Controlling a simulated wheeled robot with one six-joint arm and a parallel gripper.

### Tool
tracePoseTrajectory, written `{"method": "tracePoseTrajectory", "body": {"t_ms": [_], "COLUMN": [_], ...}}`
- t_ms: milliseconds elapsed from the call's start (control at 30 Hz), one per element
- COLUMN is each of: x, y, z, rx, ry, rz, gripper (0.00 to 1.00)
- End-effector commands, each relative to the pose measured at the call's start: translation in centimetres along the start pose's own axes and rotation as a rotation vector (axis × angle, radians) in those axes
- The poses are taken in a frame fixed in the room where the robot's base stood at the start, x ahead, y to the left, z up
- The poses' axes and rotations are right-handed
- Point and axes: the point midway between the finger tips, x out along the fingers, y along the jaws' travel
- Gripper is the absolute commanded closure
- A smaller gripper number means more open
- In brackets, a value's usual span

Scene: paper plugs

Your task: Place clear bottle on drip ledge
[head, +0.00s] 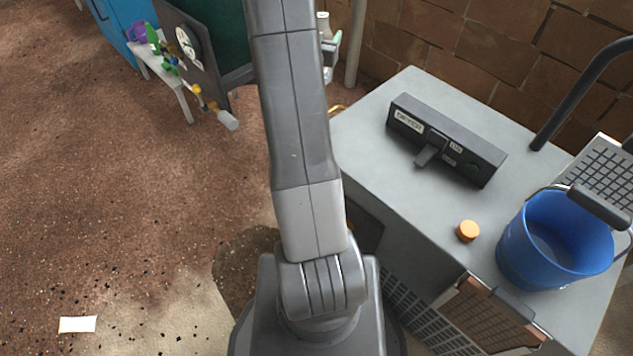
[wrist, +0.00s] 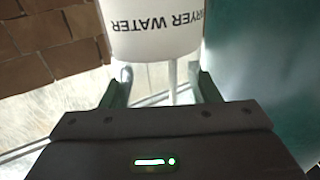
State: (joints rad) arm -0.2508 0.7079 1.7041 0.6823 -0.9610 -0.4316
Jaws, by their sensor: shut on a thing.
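My gripper (wrist: 162,88) has its two green fingers on either side of a clear bottle whose wall barely shows. A white band lettered "DRYER WATER" (wrist: 155,32), upside down in the wrist view, lies just beyond the fingertips and seems to be the bottle's label. In the head view my gripper (head: 331,48) is mostly hidden behind my arm, beside the dark green panel. I cannot identify the drip ledge in either view.
A grey cabinet (head: 365,130) at right bears a dark control box (head: 445,140), an orange cap (head: 468,231) and a blue bucket (head: 520,255). A brick wall (head: 430,40) and a pipe (head: 355,45) stand behind. A cluttered white bench (head: 185,100) is at left. Brown floor lies open there.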

Motion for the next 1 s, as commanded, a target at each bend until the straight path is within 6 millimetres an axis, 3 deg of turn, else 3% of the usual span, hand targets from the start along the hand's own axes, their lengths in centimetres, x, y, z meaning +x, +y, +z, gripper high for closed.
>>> {"method": "tracePoseTrajectory", "body": {"t_ms": [33,400,600,867,1000], "x": [-0.3,-2.5,-3.7,-4.3,-4.4], "y": [-0.1,0.3,0.3,0.4,0.4], "z": [1.7,7.5,9.9,11.4,14.1], "rx": [0.002,0.002,0.001,-0.001,-0.004], "ry": [0.003,0.002,0.002,0.001,-0.003], "rz": [0.015,0.140,0.192,0.220,0.222], "gripper": [0.63,0.63,0.63,0.63,0.63]}}
